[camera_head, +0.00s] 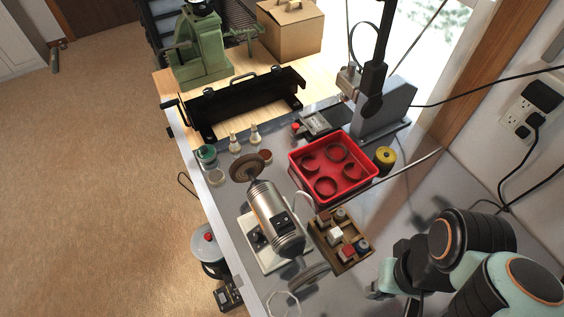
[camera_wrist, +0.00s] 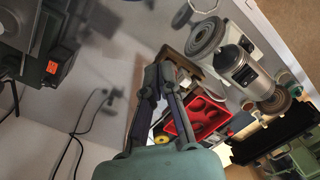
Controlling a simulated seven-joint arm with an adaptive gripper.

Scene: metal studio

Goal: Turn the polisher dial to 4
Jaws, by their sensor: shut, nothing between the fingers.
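The bench polisher (camera_head: 272,212) is a silver cylindrical motor on a pale base (camera_head: 270,262), with a brown wheel at its far end and a grey wheel at its near end. Small dark controls (camera_head: 258,241) show on the base's left side; which one is the dial, and its setting, is too small to tell. The polisher also shows at the upper right of the wrist view (camera_wrist: 245,72). My gripper (camera_wrist: 160,68) is shut and empty. It is apart from the polisher, over the right side of the bench in the head view.
A wooden tray of small blocks (camera_head: 345,255) stands right of the polisher. A red tray (camera_head: 308,186) holds several rings behind it. A yellow spool (camera_head: 385,157), small jars and a black folder (camera_head: 245,103) are farther back. Bare grey bench (camera_head: 415,190) lies at the right.

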